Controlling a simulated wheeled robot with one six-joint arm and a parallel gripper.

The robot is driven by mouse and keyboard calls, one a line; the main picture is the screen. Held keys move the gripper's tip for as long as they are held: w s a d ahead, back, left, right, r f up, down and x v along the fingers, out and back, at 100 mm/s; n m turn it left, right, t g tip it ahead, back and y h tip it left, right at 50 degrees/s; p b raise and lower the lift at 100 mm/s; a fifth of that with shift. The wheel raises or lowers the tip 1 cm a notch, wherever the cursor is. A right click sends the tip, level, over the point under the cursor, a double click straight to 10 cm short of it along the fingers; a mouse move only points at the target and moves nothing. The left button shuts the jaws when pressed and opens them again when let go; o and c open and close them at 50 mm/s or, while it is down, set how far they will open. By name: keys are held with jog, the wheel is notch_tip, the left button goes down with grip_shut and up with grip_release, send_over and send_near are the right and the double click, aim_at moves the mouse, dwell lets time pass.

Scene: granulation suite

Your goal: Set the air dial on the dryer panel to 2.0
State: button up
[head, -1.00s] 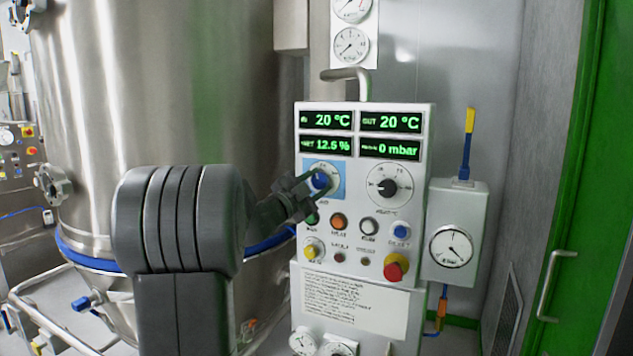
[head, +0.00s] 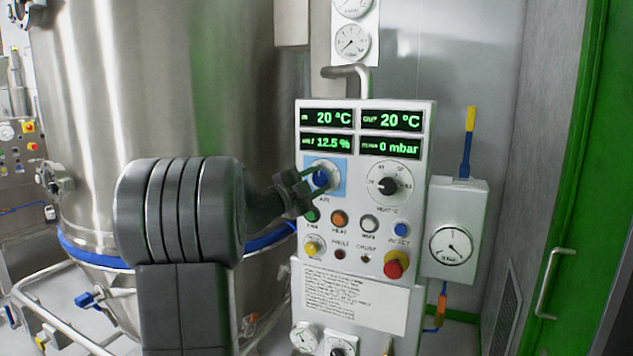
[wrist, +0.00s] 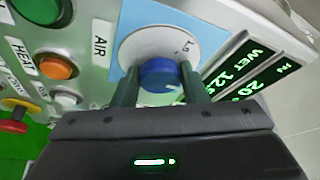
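The air dial is a blue knob (head: 320,179) on a white round scale over a light blue square, at the upper left of the dryer panel (head: 365,275). In the wrist view the blue knob (wrist: 160,75) sits beside the label AIR. My gripper (head: 316,184) is at the knob, with one finger on either side of it. The wrist view also shows my gripper (wrist: 160,82) with its fingers close against both sides of the knob. Whether they press on it is unclear. The scale numbers and the pointer are too small or hidden to read.
A black heat dial (head: 388,185) is to the right of the air dial. Green displays (head: 326,117) are above it. An orange button (head: 339,218) and several others sit below, with a red emergency stop (head: 396,264). A steel vessel (head: 160,80) stands at the left.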

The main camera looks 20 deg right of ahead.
jog(key=o, duration=0.4)
jog(key=shift+o, duration=0.2)
jog(key=b+v, duration=0.2)
jog(key=v, duration=1.2)
jog(key=shift+b, duration=0.3)
jog(key=shift+d, duration=0.15)
jog(key=p+x, duration=0.2)
jog(key=x, duration=1.2)
jog(key=shift+p, duration=0.3)
jog(key=shift+a, duration=0.2)
